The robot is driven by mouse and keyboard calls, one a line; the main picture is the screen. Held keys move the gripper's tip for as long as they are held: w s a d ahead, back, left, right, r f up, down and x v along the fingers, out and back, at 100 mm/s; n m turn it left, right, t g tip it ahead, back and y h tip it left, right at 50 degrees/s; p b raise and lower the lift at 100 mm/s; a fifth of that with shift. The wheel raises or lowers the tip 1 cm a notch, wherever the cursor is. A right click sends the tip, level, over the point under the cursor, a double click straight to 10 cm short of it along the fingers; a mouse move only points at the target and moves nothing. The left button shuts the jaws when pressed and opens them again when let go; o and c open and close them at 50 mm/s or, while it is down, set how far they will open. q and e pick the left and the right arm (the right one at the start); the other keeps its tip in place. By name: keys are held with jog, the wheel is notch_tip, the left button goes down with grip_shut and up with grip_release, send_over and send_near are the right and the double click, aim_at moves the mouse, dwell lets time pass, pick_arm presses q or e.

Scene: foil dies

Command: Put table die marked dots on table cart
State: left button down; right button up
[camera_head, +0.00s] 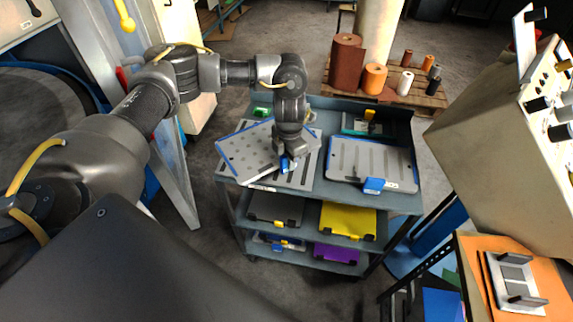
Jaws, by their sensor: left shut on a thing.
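The die marked dots (247,150) is a grey plate with a blue edge and small dark dots. It lies turned at an angle over the left part of the cart's top (318,185), overlapping a grey plate with slots (305,172) beneath it. I cannot tell whether it touches that plate. My left gripper (288,160) points down and is shut on the dotted die, by a blue block at its right side. The gripper hides part of the die. My right gripper is not in view.
Another slotted plate (372,155) with a blue block fills the cart's right side. The lower shelves hold a yellow plate (347,220) and a purple plate (337,253). A beige machine (480,130) stands at right, and rolls (346,62) stand on a pallet behind.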

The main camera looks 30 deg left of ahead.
pick_arm(q)
jog(key=shift+w+a+f, duration=0.25)
jog(key=shift+a+f, duration=0.05)
jog(key=shift+f, duration=0.15)
jog(key=shift+w+a+f, duration=0.25)
jog(key=shift+a+f, duration=0.05)
jog(key=shift+f, duration=0.15)
jog(key=shift+w+a+f, duration=0.1)
jog(key=shift+a+f, duration=0.05)
jog(key=shift+f, duration=1.55)
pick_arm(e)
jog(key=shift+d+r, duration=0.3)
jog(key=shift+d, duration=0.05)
pick_arm(q)
jog(key=shift+f, duration=0.1)
jog(key=c, duration=1.4)
grip_release()
jog(key=shift+c, duration=0.2)
jog(key=shift+o, duration=0.3)
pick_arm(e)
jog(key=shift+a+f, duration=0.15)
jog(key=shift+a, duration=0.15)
